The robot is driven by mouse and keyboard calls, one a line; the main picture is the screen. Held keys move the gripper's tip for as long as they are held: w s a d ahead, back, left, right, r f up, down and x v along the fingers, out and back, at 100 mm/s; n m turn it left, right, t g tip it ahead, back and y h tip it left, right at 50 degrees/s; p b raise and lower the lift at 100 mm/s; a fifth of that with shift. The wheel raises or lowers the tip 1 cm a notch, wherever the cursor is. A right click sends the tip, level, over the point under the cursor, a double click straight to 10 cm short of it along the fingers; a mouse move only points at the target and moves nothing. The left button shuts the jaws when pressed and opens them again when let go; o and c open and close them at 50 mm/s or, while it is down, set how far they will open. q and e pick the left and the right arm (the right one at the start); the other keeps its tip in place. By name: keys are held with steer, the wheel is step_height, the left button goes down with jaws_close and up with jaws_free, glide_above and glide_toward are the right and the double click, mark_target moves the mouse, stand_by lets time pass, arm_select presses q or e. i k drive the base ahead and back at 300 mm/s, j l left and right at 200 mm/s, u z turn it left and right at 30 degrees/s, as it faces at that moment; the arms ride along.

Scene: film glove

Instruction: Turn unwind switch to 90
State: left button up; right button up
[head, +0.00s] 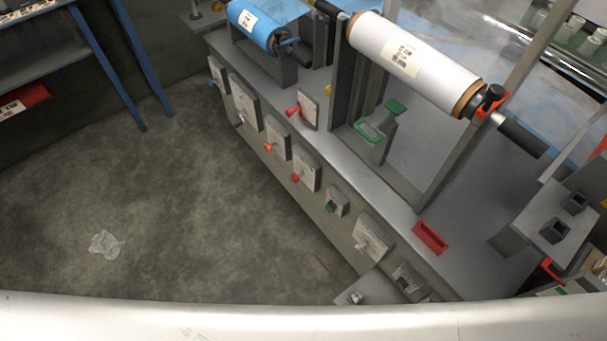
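A grey machine front (350,255) carries a row of switches running from upper left to lower right. There are plates with an orange knob (268,147), a red knob (296,178), a green and black button (331,207) and a pale lever switch (361,246). Larger plates with handles (243,103) are further up the row. Another plate with a red knob (293,111) stands on the upper face. The labels are too small to read, so I cannot tell which one is the unwind switch or its angle. Neither gripper is in view.
A white film roll (415,62) and a blue roll (262,27) sit above the machine. A green handle (380,120) and a red block (430,237) are on top. The floor (180,210) left of it is open except for a crumpled clear scrap (105,245). A blue-legged shelf (105,62) stands upper left.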

mark_target(295, 178)
steer(key=i+j+u, duration=0.25)
steer(key=j, duration=0.25)
steer(key=i+j+u, duration=0.25)
steer(key=i+j, duration=0.1)
steer(key=j, duration=0.1)
